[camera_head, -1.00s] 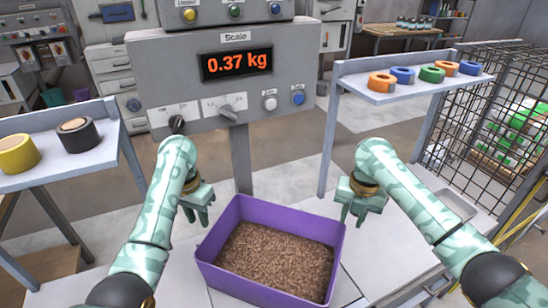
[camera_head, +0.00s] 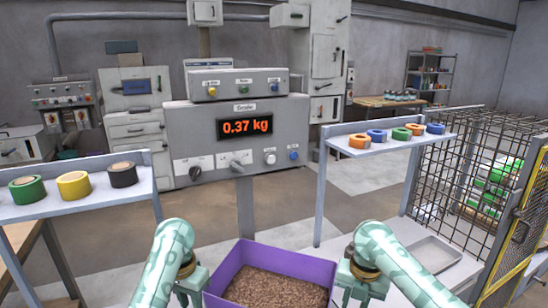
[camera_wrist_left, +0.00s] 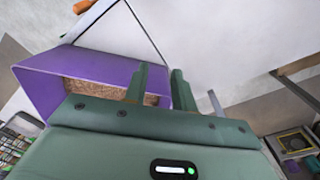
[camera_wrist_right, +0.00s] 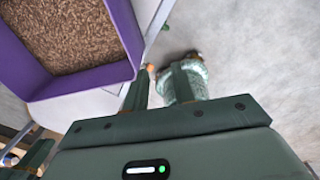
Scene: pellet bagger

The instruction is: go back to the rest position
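My left gripper (camera_head: 188,292) is low in the head view, beside the left side of the purple bin (camera_head: 226,266). My right gripper (camera_head: 358,290) is beside the bin's right side. In the left wrist view, the left gripper's two fingers (camera_wrist_left: 158,88) stand apart with nothing held, and the bin (camera_wrist_left: 45,78) is to their left. In the right wrist view, the right gripper's fingers (camera_wrist_right: 160,88) are also apart and empty, with the bin (camera_wrist_right: 125,30) at the upper left. Brown pellets (camera_head: 275,289) fill the bin's bottom. The lower ends of both grippers are cut off in the head view.
The scale (camera_head: 240,145) reads 0.37 kg behind the bin. A left shelf (camera_head: 140,193) holds green, yellow and black tape rolls. A right shelf (camera_head: 362,151) holds several orange, blue and green rolls. A metal tray (camera_head: 432,254) and wire cage (camera_head: 462,175) stand at the right.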

